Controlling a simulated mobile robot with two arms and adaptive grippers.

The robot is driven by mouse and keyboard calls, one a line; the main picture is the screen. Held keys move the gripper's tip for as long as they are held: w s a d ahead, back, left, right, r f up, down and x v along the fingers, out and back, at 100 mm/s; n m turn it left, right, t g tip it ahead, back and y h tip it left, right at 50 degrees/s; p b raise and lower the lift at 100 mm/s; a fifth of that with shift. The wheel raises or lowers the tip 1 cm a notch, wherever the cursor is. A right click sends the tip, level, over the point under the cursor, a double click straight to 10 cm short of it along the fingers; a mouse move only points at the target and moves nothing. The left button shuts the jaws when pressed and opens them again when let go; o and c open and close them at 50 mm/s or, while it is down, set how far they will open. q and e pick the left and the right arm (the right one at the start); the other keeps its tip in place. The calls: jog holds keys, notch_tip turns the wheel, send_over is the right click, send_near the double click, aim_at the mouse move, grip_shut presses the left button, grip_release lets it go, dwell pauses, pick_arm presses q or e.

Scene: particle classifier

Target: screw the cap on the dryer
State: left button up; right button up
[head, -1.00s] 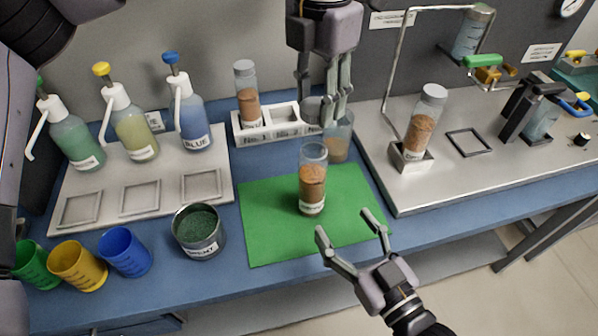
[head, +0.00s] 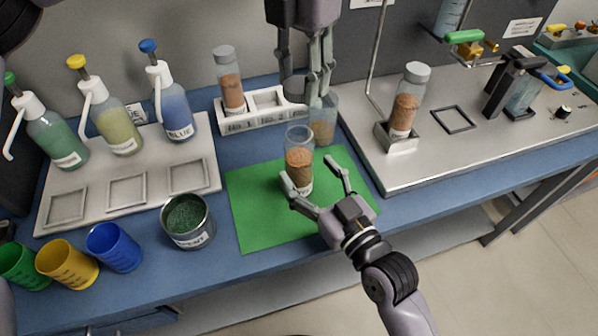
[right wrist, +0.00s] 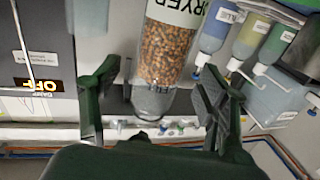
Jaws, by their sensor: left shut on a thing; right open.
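The dryer (head: 299,160) is a clear, open-topped vial of brown granules, standing upright on the green mat (head: 262,222). In the right wrist view the dryer (right wrist: 165,50) appears upside down, with its label partly cut off. My right gripper (head: 308,170) is open, with its fingers on either side of the dryer's lower part; I cannot tell whether they touch it. My left gripper (head: 305,85) points down above and behind the dryer, shut on a grey round cap (head: 294,88) partly hidden by its fingers.
Behind the dryer stands another vial (head: 323,122), close under my left gripper. A white rack (head: 235,123) holds a capped vial (head: 230,82). A cup of dark green grains (head: 188,222) is left of the mat. A capped vial (head: 406,105) stands on the metal plate at right.

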aim_at(307, 171)
jog(key=shift+x, duration=2.05)
grip_shut()
